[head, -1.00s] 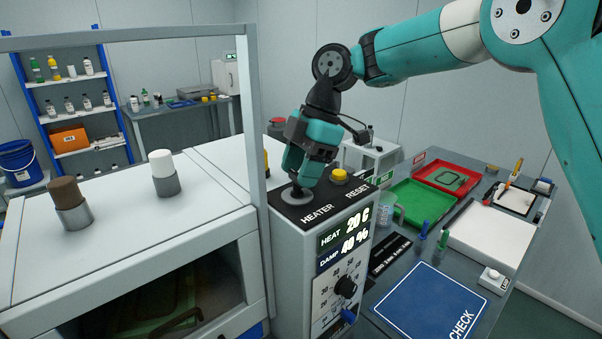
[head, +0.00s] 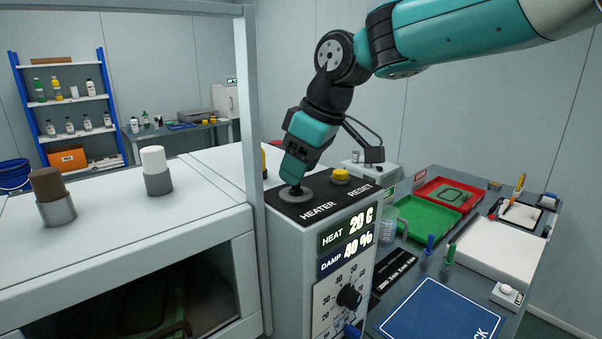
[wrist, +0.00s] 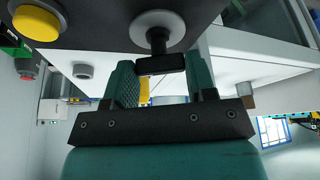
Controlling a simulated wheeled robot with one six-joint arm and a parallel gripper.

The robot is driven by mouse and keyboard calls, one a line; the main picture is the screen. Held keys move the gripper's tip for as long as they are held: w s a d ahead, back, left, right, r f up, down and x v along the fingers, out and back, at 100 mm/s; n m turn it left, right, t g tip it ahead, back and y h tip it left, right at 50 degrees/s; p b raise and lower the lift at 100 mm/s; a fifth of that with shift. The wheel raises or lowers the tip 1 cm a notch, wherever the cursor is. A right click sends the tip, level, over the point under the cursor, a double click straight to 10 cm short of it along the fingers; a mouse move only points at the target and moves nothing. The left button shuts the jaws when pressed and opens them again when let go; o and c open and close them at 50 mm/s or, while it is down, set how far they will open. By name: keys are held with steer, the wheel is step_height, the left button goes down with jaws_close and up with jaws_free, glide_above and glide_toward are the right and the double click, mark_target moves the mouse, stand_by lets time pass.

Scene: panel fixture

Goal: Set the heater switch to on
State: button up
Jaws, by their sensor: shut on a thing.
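The heater switch (head: 296,196) is a dark lever on a round grey base, on top of the control box above the printed word HEATER. My gripper (head: 291,181) is at the lever from above, leaning with its body up and to the right. In the wrist view, the lever's black crossbar (wrist: 159,65) lies between the two teal fingers of my gripper (wrist: 161,75), which is shut on it. In the head view the fingers hide most of the lever, so its exact tilt is hard to tell. The heat display (head: 361,221) reads 20 C.
A yellow reset button (head: 340,175) sits right of the switch. A grey frame post (head: 253,170) stands close on the left, beside a white cabinet (head: 110,235). A dial (head: 349,296) is on the box front. Trays and a blue mat (head: 440,315) lie on the right bench.

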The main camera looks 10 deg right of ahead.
steer(key=m+t+h+b, duration=0.1)
steer(key=m, duration=0.4)
steer(key=shift+s+a, duration=0.1)
stand_by(0.7)
steer(key=o, duration=0.9)
steer(key=shift+o, duration=0.2)
steer(key=v, duration=1.7)
steer(key=shift+s+a+r, duration=0.2)
steer(key=shift+s+a, duration=0.1)
